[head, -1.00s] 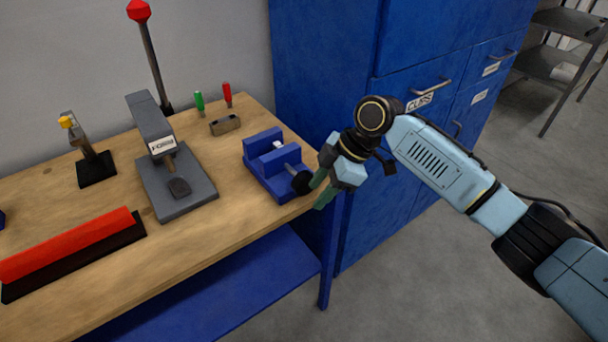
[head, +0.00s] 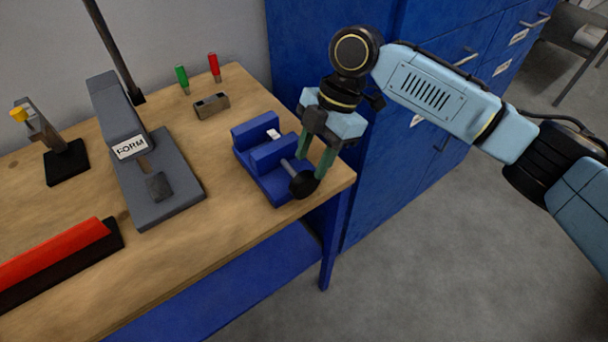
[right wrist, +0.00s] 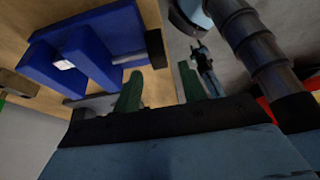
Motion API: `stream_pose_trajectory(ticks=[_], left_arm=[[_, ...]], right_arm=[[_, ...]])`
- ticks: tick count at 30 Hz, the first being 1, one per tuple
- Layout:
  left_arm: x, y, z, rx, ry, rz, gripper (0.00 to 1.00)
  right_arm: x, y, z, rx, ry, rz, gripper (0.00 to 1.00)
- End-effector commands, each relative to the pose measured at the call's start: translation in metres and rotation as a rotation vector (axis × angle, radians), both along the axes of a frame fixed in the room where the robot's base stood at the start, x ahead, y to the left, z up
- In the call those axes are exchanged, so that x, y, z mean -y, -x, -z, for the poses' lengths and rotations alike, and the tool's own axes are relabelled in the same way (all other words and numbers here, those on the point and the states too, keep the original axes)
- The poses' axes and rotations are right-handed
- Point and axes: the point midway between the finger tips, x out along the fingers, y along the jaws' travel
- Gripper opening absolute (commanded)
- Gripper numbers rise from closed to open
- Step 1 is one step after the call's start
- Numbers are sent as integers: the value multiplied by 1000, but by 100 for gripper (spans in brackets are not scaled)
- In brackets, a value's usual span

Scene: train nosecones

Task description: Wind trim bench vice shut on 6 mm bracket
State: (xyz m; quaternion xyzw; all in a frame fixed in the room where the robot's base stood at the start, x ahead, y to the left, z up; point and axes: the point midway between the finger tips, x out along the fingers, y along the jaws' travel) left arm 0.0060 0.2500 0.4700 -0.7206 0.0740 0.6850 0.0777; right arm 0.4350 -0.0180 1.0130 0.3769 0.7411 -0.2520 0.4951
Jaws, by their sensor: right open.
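The blue trim bench vice (head: 283,158) stands at the right end of the wooden bench. A small pale piece (head: 273,134), seemingly the bracket, sits at the gap between its jaws and also shows in the right wrist view (right wrist: 63,64). The vice's screw ends in a black handle (head: 303,186) at the front right. My right gripper (head: 315,165) is open, its green fingers pointing down just above and behind the handle. In the right wrist view, the handle (right wrist: 155,48) lies beyond the open fingers (right wrist: 160,88), between their lines. I cannot tell whether they touch it.
A grey press marked FORM (head: 165,190) stands left of the vice. A red-topped bar (head: 50,255) lies front left. Blue cabinets (head: 400,170) rise close behind my right arm.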

Motion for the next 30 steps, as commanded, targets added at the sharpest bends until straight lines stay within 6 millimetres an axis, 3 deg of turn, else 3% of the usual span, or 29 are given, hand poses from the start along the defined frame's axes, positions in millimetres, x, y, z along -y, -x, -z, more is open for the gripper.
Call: stream_pose_trajectory(ticks=[3, 9, 21, 30], left_arm=[[1, -12, 2, 18, 2, 0, 42], [3, -39, 1, 62, 6, 0, 42], [2, -25, 2, 40, 4, 0, 42], [2, -23, 2, 37, 4, 0, 42]], right_arm=[[-7, 6, 23, -2, 1, 0, 42], [-15, 11, 46, 0, 0, 1, 42], [-18, 13, 53, 1, 0, 1, 42], [-18, 12, 53, 0, 0, 1, 4]])
